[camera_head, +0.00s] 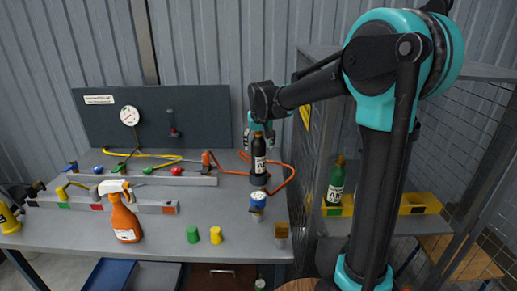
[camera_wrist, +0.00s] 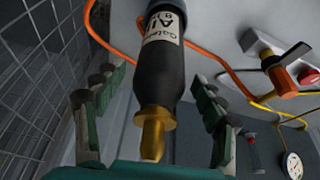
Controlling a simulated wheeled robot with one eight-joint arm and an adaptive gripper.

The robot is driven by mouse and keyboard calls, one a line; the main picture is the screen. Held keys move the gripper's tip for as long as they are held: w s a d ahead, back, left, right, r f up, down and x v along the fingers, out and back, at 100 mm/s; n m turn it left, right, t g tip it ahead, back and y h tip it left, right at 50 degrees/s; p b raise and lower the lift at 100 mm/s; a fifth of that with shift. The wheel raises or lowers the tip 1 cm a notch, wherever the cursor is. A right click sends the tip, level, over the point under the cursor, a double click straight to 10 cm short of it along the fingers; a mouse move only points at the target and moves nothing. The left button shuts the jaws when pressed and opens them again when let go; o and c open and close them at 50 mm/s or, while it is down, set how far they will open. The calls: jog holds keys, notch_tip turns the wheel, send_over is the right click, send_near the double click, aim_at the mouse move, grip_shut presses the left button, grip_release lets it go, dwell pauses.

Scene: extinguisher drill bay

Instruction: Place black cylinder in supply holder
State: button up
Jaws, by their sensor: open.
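The black cylinder (camera_head: 259,155) is a dark bottle with a white label and a gold neck. It stands upright at the back right of the bench, its base in or on a dark round holder (camera_head: 258,179), probably the supply holder; how deep it sits is hard to tell. My gripper (camera_head: 258,132) is at the bottle's top, pointing down. In the wrist view the black cylinder (camera_wrist: 162,70) lies between the two spread green fingers of my gripper (camera_wrist: 152,115), with gaps on both sides. The fingers are open and do not visibly hold it.
An orange hose (camera_head: 286,180) curls around the holder. A blue-topped fitting (camera_head: 257,202) stands in front. An orange spray bottle (camera_head: 124,215) is at front left.

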jog(key=v, duration=0.9)
jog(key=shift+s+r, duration=0.15)
jog(key=shift+r, duration=0.2)
